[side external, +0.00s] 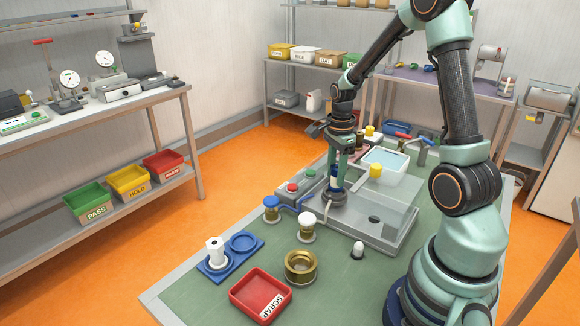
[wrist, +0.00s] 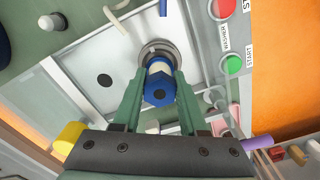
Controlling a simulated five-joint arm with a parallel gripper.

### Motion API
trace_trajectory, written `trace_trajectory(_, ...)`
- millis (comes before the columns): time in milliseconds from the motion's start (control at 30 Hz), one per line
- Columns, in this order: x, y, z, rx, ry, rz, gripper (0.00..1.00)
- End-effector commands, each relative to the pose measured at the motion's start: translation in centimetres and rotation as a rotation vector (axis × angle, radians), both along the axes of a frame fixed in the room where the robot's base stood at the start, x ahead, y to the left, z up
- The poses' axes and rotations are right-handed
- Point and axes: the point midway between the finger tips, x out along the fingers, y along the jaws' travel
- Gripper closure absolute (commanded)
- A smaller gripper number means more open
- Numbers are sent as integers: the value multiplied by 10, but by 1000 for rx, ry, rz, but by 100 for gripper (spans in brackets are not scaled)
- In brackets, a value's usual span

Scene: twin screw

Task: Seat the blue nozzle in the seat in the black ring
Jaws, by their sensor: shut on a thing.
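The blue nozzle (wrist: 158,90) is between the fingers of my gripper (wrist: 158,78) in the wrist view, with a pale band beyond its blue end. My gripper is shut on it and points down in the side view (side external: 337,178). A dark grey round ring (wrist: 155,50) lies right beyond the nozzle, and the nozzle lines up with it. In the side view this dark round part (side external: 336,202) is just below the fingertips. The fingers and nozzle hide its middle, so I cannot tell how deep the nozzle sits.
A black round spot (side external: 375,219) is on the grey plate to the right. A white-capped jar (side external: 307,228), a brass cup (side external: 300,267), a red SCRAP tray (side external: 262,295) and a blue holder (side external: 217,267) stand in front. A yellow knob (side external: 376,170) is close right of my gripper.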

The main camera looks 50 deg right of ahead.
Motion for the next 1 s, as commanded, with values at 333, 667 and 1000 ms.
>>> trace_trajectory(333, 0, 0, 0, 0, -1, 0, 100)
trace_trajectory(667, 0, 0, -3, 0, 0, 0, 100)
trace_trajectory(1000, 0, 0, -11, 0, 0, 0, 100)
